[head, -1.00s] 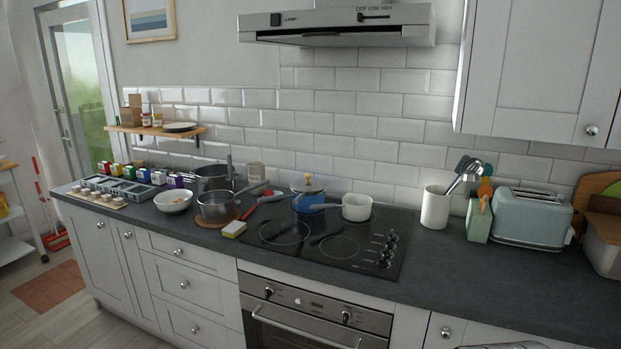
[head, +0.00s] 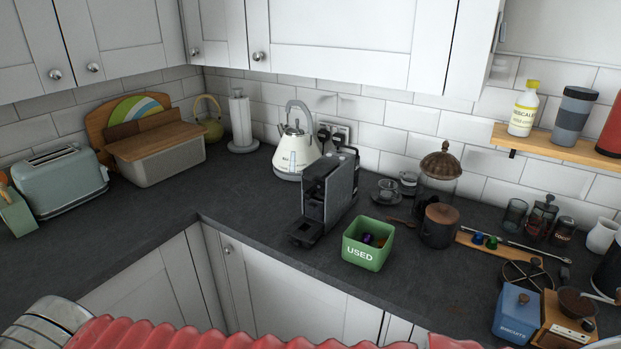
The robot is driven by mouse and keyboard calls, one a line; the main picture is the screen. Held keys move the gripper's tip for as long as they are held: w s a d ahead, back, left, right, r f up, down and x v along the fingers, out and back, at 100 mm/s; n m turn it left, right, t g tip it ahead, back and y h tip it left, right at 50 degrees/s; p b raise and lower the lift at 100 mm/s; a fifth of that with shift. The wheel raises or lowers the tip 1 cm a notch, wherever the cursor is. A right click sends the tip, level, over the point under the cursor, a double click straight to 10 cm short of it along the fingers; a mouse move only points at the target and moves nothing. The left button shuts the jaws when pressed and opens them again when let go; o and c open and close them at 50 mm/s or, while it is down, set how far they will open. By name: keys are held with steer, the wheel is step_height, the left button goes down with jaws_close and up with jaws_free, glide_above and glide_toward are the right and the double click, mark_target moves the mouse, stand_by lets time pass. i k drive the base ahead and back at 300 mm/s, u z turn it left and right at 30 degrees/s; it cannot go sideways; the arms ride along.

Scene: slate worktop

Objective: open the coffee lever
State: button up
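The coffee machine (head: 326,196), dark with a grey side, stands on the slate worktop right of the corner, its drip tray (head: 305,231) facing the front left. Its lever is not clear at this size; I cannot tell whether it is up or down. A green box marked USED (head: 368,245) with several capsules in it stands just right of the machine. My gripper is not in view.
A cream kettle (head: 297,152) stands behind the machine. A glass jar (head: 437,180), a wooden-lidded canister (head: 439,225) and a blue box (head: 516,313) stand to the right. The worktop (head: 235,195) left of the machine is clear. Wall cupboards (head: 350,40) hang above.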

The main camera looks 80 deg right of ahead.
mark_target(320, 169)
steer(key=z, duration=4.25)
